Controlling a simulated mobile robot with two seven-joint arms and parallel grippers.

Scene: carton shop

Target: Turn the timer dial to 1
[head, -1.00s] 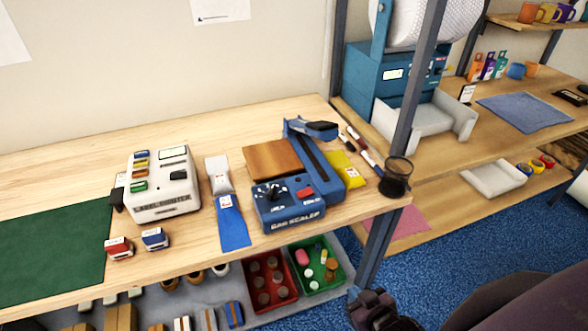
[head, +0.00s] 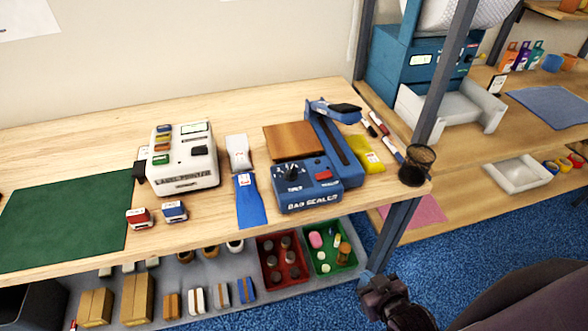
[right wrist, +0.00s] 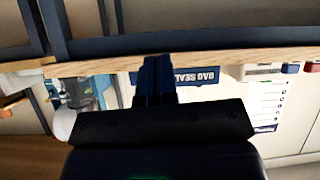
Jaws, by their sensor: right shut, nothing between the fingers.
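The blue bag sealer (head: 308,200) stands near the right end of the wooden table. Its timer dial (head: 292,174) is a dark knob with a light scale on the front panel, left of a red button. The scale numbers are too small to read. My right gripper (head: 370,281) is low, in front of the table's right front edge, apart from the sealer. In the right wrist view my right gripper (right wrist: 155,62) is shut and empty, with the bag sealer's front (right wrist: 188,77) upside down beyond the table edge. My left gripper is not in view.
A label printer (head: 183,158), two small stamps, a blue pouch (head: 249,200) and a green mat (head: 65,220) lie left of the sealer. A pen cup (head: 416,165) and rack post (head: 440,90) stand at right. Bins (head: 331,270) sit on the shelf below.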

